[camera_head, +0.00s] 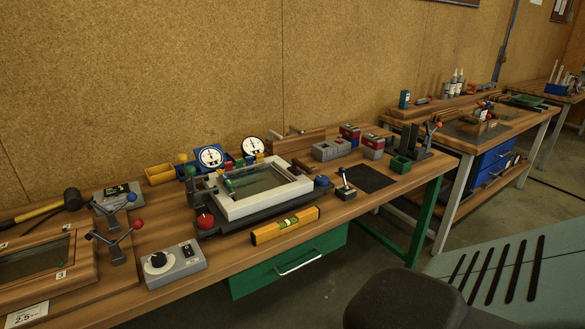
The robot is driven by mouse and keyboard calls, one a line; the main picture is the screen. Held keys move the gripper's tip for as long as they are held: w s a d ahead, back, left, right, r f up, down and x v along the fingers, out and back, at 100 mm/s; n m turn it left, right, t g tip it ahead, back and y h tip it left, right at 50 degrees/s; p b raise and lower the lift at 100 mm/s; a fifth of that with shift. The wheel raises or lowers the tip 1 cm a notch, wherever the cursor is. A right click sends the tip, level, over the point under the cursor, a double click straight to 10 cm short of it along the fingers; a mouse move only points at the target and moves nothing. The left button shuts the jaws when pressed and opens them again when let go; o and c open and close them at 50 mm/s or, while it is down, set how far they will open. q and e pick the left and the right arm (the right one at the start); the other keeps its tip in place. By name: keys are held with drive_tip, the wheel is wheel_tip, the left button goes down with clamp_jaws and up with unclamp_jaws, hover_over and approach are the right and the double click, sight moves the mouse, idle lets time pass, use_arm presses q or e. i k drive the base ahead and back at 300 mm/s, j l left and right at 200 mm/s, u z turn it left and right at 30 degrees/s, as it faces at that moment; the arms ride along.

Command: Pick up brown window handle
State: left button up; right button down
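I cannot make out a brown window handle for certain from here. A wooden-framed glass pane (78,270) lies at the left end of the near workbench and is cut off by the picture edge. A white-framed glass pane (240,208) sits on a dark fixture in the middle of the same bench. Small brown and dark parts on the far bench (470,140) are too small to identify. Neither of my grippers shows in this view.
A yellow spirit level (285,225), a grey control box (176,264), a mallet (72,199) and lever clamps (112,245) crowd the near bench. A dark stool seat (405,302) stands in front. A bare floor gap lies right of the green bench leg.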

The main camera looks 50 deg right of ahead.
sight(294, 169)
drive_tip(key=z, duration=1.5)
drive_tip(key=i+l+u, duration=0.25)
drive_tip(key=i+l, duration=0.25)
drive_tip(key=i+l+u, duration=0.25)
drive_tip(key=i+l, duration=0.3)
drive_tip(key=l, duration=0.1)
